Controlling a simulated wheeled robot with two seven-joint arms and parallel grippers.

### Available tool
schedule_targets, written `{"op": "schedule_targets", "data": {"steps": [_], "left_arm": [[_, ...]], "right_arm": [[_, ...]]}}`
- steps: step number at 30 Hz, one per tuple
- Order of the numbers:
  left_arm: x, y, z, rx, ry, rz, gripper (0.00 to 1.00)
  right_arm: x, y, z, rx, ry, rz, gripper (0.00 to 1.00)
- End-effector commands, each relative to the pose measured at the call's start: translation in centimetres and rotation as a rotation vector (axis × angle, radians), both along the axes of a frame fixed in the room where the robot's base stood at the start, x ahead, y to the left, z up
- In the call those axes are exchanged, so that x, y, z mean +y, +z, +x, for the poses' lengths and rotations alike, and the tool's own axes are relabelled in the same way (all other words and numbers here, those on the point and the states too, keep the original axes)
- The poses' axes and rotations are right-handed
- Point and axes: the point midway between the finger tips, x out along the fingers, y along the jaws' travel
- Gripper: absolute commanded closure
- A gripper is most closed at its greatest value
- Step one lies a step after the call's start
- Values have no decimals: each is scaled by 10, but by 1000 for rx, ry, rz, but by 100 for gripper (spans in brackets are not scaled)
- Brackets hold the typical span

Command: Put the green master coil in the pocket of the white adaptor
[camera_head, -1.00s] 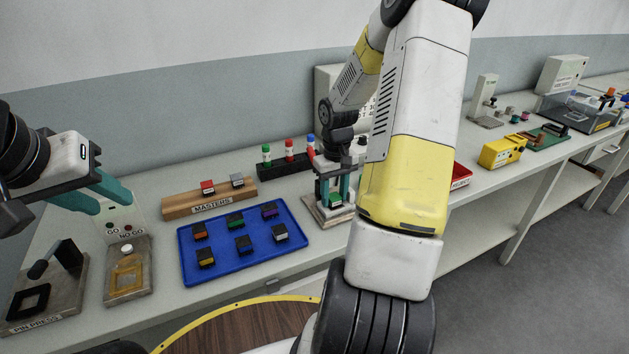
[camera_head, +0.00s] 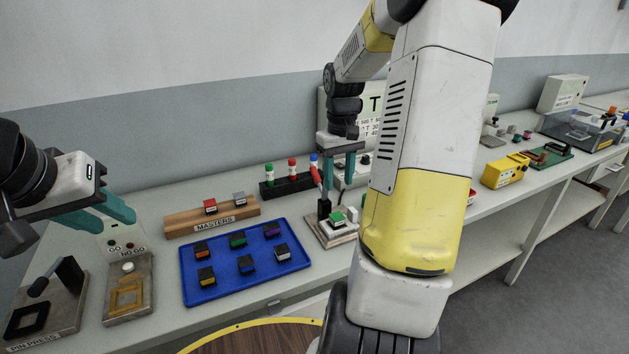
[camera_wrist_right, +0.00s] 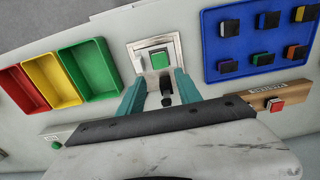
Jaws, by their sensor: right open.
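The green master coil (camera_head: 337,216) sits on the white adaptor (camera_head: 344,224) on a small fixture at the tray's right. In the right wrist view the coil (camera_wrist_right: 160,60) shows as a green square with the white adaptor (camera_wrist_right: 143,54) around it; I cannot tell how deep it sits. My right gripper (camera_head: 341,183) is open and empty above the coil, apart from it. Its two teal fingers (camera_wrist_right: 158,88) also show in the right wrist view. My left gripper (camera_head: 117,221) is open and empty over the GO / NO GO gauge at the left.
The fixture has a red-handled lever (camera_head: 316,176) beside the coil. The blue tray (camera_head: 219,277) holds several coloured coils. The MASTERS block (camera_head: 185,223) carries red and grey pieces. A black rack (camera_head: 281,190) stands behind. Red, yellow and green bins (camera_wrist_right: 101,68) show in the wrist view.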

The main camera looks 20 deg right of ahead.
Motion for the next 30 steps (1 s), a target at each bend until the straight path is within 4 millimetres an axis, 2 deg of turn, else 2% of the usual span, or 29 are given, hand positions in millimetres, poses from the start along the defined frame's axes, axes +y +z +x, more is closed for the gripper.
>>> {"op": "schedule_targets", "data": {"steps": [4, 7, 12, 15, 18, 22, 25, 30], "left_arm": [[0, 0, 0, 0, 0, 0, 64], [0, 0, 0, 0, 0, 0, 64], [0, 0, 0, 0, 0, 0, 64], [0, 0, 0, 0, 0, 0, 64], [0, 0, 0, 0, 0, 0, 64], [0, 0, 0, 0, 0, 0, 64], [0, 0, 0, 0, 0, 0, 64], [0, 0, 0, 0, 0, 0, 64]], "right_arm": [[19, 26, -9, -41, 5, -16, 59], [45, 56, -27, -110, 9, -29, 59], [96, 103, -76, -262, -1, -10, 59], [122, 120, -107, -354, -7, 33, 59], [141, 129, -136, -431, -13, 88, 59], [158, 133, -163, -500, -17, 157, 59], [165, 133, -174, -529, -20, 191, 59], [168, 133, -179, -539, -22, 208, 59]]}}
